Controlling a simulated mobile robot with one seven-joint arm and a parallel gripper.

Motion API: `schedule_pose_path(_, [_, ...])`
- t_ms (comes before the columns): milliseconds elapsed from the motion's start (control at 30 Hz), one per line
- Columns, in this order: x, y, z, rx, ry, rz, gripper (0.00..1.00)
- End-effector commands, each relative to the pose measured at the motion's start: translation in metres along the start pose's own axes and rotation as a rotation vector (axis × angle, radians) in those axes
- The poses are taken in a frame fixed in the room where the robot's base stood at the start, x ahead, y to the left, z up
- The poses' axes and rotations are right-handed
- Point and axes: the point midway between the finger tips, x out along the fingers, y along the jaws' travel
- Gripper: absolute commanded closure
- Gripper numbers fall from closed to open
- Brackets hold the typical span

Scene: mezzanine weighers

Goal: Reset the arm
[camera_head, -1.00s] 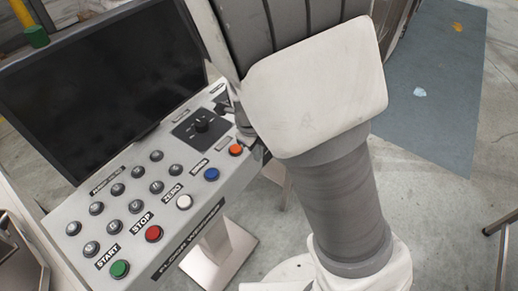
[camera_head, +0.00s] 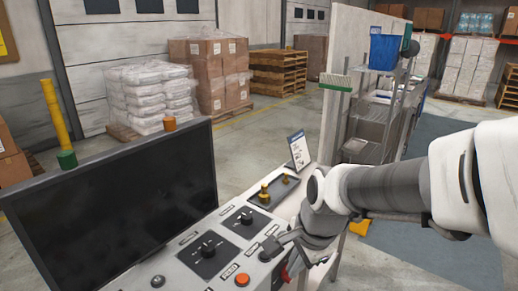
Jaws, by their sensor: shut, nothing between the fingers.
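My arm reaches in from the right edge, and its wrist bends down beside the right end of a grey control console (camera_head: 190,262). My gripper (camera_head: 272,247) is small and dark at the wrist's lower end. It is shut and empty, over the console's right edge, near a black knob. From this angle I cannot tell whether it touches the panel. An orange button (camera_head: 242,279) lies just left of and below the gripper.
A large dark screen (camera_head: 120,200) stands on the console's left. A small tray with brass weights (camera_head: 272,190) and an upright card (camera_head: 298,151) are behind the gripper. A shelf rack with a blue bin (camera_head: 384,50) stands beyond my arm. Open floor lies behind the console.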

Motion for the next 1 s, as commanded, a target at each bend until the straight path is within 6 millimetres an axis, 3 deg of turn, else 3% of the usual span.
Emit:
schedule_pose_path(33, [-0.016, 0.006, -0.004, -0.091, 0.005, -0.03, 1.0])
schedule_pose_path(200, [-0.057, 0.029, -0.011, -0.446, 0.063, -0.088, 1.0])
schedule_pose_path(433, [-0.1, 0.066, -0.018, -0.897, 0.214, -0.091, 1.0])
schedule_pose_path(700, [-0.119, 0.09, -0.02, -1.172, 0.322, -0.028, 1.0])
schedule_pose_path(1000, [-0.119, 0.092, -0.02, -1.195, 0.328, -0.021, 1.0])
